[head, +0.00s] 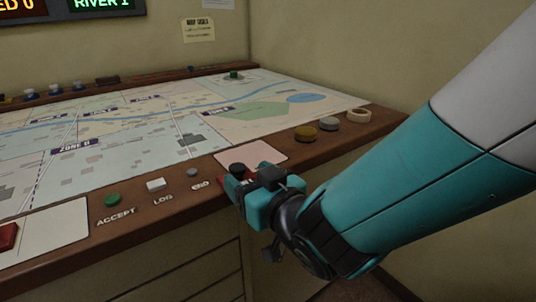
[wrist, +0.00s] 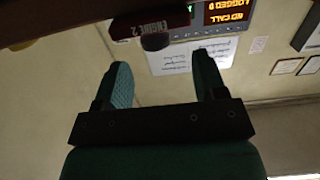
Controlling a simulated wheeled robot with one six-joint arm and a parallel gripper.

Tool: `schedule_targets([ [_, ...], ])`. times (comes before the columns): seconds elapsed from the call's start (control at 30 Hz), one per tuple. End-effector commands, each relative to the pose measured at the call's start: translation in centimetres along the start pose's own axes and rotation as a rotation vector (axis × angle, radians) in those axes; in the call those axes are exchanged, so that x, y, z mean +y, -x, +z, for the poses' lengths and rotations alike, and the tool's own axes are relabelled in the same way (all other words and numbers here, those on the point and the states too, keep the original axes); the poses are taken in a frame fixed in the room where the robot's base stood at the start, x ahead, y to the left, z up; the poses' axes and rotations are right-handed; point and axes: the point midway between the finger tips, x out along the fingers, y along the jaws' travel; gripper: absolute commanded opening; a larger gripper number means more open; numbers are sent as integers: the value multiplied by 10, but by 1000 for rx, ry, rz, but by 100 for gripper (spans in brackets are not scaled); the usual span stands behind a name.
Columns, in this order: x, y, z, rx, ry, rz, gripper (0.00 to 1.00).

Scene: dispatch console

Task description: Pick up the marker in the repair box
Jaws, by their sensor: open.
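A red marker (head: 228,183) with a dark round knob (head: 237,169) stands at the front edge of the console, by the near-left corner of a pale pink square (head: 252,154). My gripper partly hides it, and I cannot tell how much of it lies on the square. I see no readable label naming the repair box. In the wrist view a red block (wrist: 178,23) lettered "ENGINE 2" has a dark knob (wrist: 155,41), beyond and between my fingertips. My gripper (wrist: 162,66) is open and empty. In the head view my gripper (head: 262,194) is close beside the marker at the console's front.
The console's map (head: 130,130) lies behind. A green ACCEPT button (head: 112,200), a white button (head: 155,185) and a grey knob (head: 192,172) are left of my gripper. Yellow (head: 306,133) and grey (head: 329,124) discs and a ring (head: 358,115) are right. Another red piece (head: 7,237) is far left.

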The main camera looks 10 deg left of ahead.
Motion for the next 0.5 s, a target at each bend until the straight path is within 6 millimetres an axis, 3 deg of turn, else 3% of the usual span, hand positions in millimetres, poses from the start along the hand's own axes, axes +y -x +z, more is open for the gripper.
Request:
schedule_targets([
  [0.5,5,-55,3,0,-1,1,65],
])
